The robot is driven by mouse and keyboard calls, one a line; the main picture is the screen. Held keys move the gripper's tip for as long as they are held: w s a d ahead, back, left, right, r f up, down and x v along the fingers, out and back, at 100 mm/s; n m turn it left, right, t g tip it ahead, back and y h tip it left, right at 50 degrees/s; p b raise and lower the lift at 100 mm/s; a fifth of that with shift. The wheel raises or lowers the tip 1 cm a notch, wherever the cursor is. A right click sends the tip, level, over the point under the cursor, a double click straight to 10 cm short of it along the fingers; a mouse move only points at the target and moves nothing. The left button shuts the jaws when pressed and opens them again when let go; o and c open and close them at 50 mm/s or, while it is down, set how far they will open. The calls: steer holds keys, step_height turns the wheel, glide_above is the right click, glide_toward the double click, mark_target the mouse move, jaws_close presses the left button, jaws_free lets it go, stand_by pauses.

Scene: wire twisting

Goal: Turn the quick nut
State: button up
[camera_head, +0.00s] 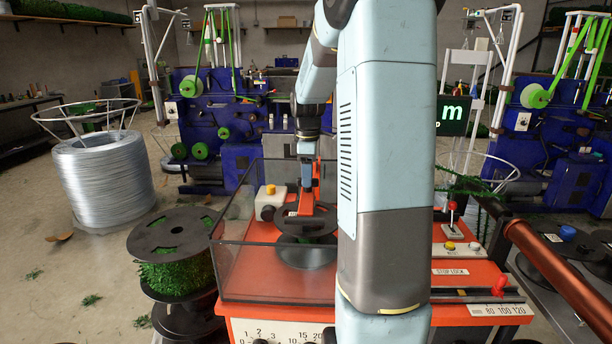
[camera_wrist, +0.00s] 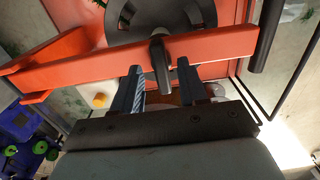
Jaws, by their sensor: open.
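In the wrist view, a dark grey part that looks like the quick nut (camera_wrist: 160,62) sits on an orange bar (camera_wrist: 215,43). A black spool flange (camera_wrist: 122,28) lies behind the bar. My gripper (camera_wrist: 159,66) is open, one finger on either side of the nut's near end, with visible gaps on both sides. In the head view, my gripper (camera_head: 307,148) is above the orange bar (camera_head: 305,188) and black spool (camera_head: 306,254) inside a clear-walled guard (camera_head: 255,272). The nut cannot be made out there, and my arm hides much of the machine's right part.
The guard walls stand close around the spool. A yellow button (camera_head: 270,189) is on a white box left of the bar. A red-knobbed lever (camera_head: 452,207) stands at right. A green-wound spool (camera_head: 175,275) is outside at left, a wire coil (camera_head: 103,180) further back.

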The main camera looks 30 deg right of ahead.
steer(key=shift+f, duration=0.1)
jaws_close()
stand_by(0.4)
steer(key=m, duration=0.4)
steer(key=shift+m, duration=0.4)
steer(key=m, duration=1.2)
steer(key=shift+m, duration=0.3)
steer(key=m, duration=0.6)
steer(key=shift+a+m, duration=0.1)
steer(key=shift+m, duration=0.2)
